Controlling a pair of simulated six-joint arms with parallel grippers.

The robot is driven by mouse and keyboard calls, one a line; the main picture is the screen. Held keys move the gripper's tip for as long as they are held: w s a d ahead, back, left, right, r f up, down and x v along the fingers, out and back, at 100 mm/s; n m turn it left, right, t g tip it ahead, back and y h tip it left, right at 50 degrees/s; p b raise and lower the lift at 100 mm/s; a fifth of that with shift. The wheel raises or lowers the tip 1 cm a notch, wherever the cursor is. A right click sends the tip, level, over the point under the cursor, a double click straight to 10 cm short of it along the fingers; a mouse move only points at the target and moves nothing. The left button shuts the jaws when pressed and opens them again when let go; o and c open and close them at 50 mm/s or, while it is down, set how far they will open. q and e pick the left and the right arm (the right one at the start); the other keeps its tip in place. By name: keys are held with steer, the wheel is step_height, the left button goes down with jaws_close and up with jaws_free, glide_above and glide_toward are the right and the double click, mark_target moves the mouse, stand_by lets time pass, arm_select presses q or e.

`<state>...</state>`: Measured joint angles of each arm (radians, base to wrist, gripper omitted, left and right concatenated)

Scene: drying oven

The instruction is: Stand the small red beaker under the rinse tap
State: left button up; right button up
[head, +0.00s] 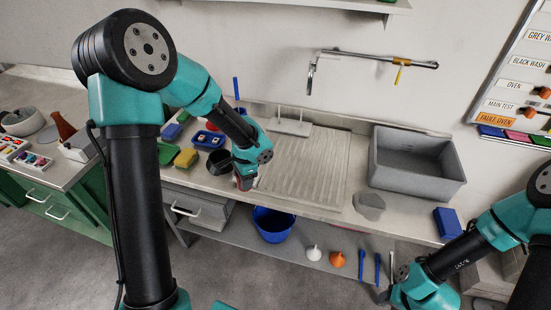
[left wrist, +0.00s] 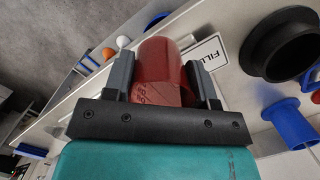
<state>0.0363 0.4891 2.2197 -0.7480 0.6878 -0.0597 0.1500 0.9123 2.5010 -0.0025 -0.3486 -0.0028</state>
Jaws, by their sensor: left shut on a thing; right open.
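The small red beaker (left wrist: 160,68) is between the two fingers of my left gripper (left wrist: 162,80), which is shut on it. In the head view the beaker (head: 245,183) is mostly hidden by the gripper (head: 246,174), at the left edge of the ridged drainboard (head: 310,170). The rinse tap (head: 312,72) hangs from a wall pipe with a yellow handle (head: 399,74), behind and to the right of the beaker. My right gripper (head: 386,292) is low at the right, open, away from the beaker.
A grey basin (head: 415,185) stands right of the drainboard. A black cup (head: 219,162), a blue tray (head: 207,140) and a yellow sponge (head: 186,158) lie left. A white peg rack (head: 291,124) stands behind the drainboard, whose surface is clear. A label (left wrist: 208,52) lies beside the beaker.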

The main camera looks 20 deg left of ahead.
stand_by(0.3)
arm_select(q)
steer(key=w+a, duration=0.3)
steer(key=w, duration=0.1)
steer(key=w+a+f, duration=0.1)
steer(key=w+a, duration=0.2)
steer(key=w, duration=0.2)
steer(key=w+a, duration=0.2)
steer(key=w, duration=0.2)
steer(key=shift+w+a+f, duration=0.2)
steer(key=shift+a+f, duration=0.05)
steer(key=shift+a, duration=0.15)
steer(key=shift+f, duration=0.1)
steer(key=shift+f, duration=1.65)
steer(key=shift+f, duration=0.2)
steer(key=o, duration=0.9)
steer(key=shift+r, duration=0.15)
